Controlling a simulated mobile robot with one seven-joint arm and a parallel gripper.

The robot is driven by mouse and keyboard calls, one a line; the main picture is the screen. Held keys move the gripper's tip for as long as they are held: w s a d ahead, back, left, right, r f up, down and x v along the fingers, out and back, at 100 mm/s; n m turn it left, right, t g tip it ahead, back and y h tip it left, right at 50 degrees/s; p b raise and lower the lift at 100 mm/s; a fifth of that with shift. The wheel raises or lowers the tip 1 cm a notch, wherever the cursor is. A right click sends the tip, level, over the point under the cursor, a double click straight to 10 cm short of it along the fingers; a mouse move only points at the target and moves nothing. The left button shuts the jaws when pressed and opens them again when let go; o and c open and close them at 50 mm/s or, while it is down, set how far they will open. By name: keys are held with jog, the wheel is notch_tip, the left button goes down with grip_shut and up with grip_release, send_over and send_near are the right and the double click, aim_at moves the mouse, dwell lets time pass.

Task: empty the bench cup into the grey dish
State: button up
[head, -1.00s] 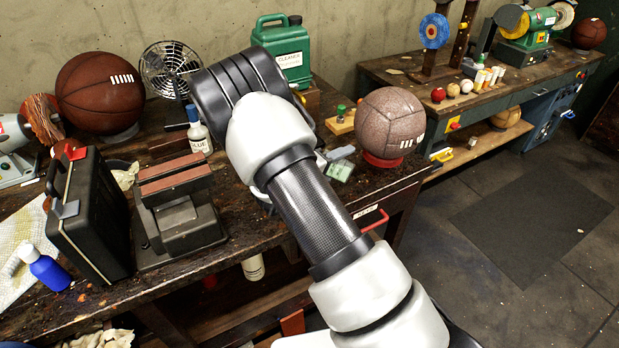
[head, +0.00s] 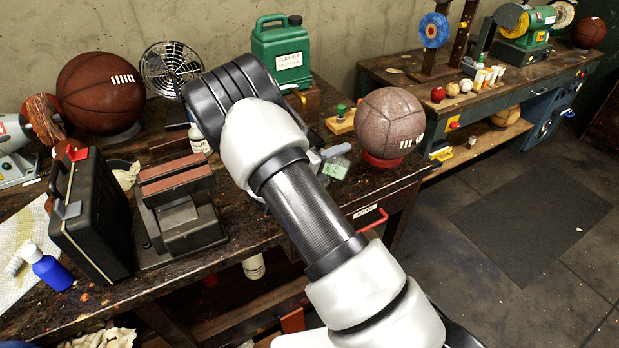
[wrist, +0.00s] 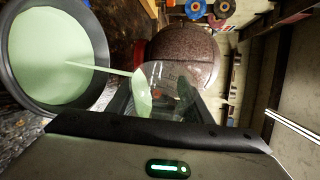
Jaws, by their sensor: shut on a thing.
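My gripper (wrist: 163,100) is shut on a clear cup (wrist: 170,76), which is tilted and has pale green liquid in it. A thin green stream runs from the cup's lip into the grey dish (wrist: 101,30) at the left of the wrist view. A broad pool of the same green liquid lies in the dish. In the head view the cup (head: 336,168) shows just past my arm, left of the speckled ball; my arm hides the dish and most of the gripper there.
A speckled ball (head: 390,122) on a red ring stands close by the cup at the bench's right end. A green cleaner can (head: 282,55) stands behind. A vise-like block (head: 180,205) and a black case (head: 92,215) stand to the left.

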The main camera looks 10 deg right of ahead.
jog(key=shift+w+a+r+n+h+p, duration=0.1)
jog(key=shift+a+r+n+h+p, duration=0.15)
jog(key=shift+n+p, duration=0.25)
jog(key=shift+w+a+r+n+h+p, duration=0.1)
jog(key=shift+r+n+h+p, duration=0.2)
jog(key=shift+n+p, duration=0.2)
dwell(1.8)
